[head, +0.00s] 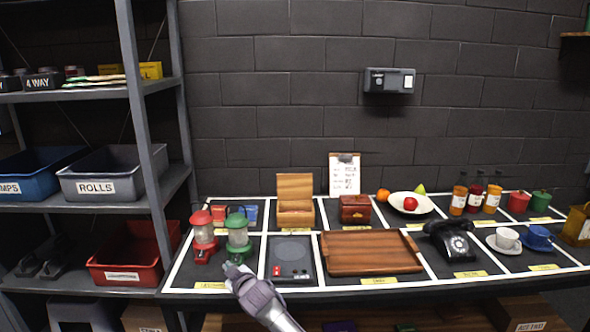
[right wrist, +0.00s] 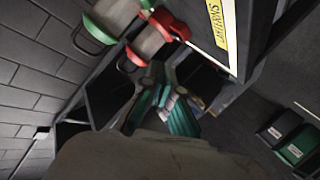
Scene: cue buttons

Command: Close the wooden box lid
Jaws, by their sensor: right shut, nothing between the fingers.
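The wooden box (head: 295,218) stands at the back of the table, left of centre, in a marked cell. Its light-brown lid (head: 295,187) is open and stands upright at the rear. My right gripper (head: 232,268) is at the table's front edge, just below the green lantern, in front of and left of the box and well apart from it. It is shut and empty. Its fingers also show in the right wrist view (right wrist: 158,108), where the box is not seen. My left gripper is not in view.

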